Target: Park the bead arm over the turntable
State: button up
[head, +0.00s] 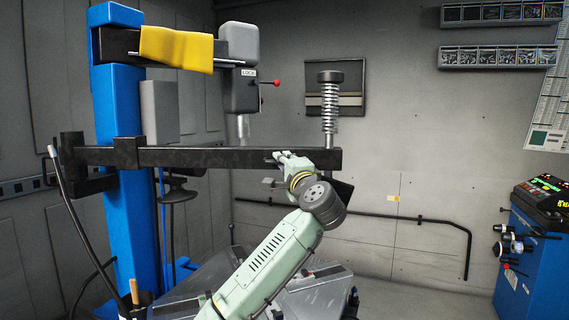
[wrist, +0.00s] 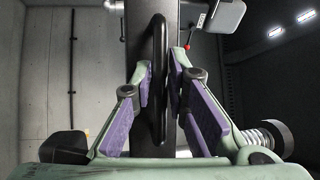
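The bead arm (head: 220,157) is a long dark horizontal beam. It runs from the blue column to the right, with a spring post (head: 329,105) upright near its free end. In the wrist view the beam (wrist: 140,30) stands behind a black loop handle (wrist: 158,25).
The blue column (head: 118,200) carries a grey head (head: 240,90) with a red-knobbed lever (head: 276,83) and a yellow cloth (head: 176,48). A blue cabinet (head: 535,265) stands at the right. A black wall pipe (head: 400,217) runs behind. Floor between turntable and cabinet looks clear.

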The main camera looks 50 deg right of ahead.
jog(key=shift+o, duration=1.4)
jog(key=shift+s, duration=0.1)
jog(key=v, duration=1.1)
jog(key=shift+s+a, duration=0.3)
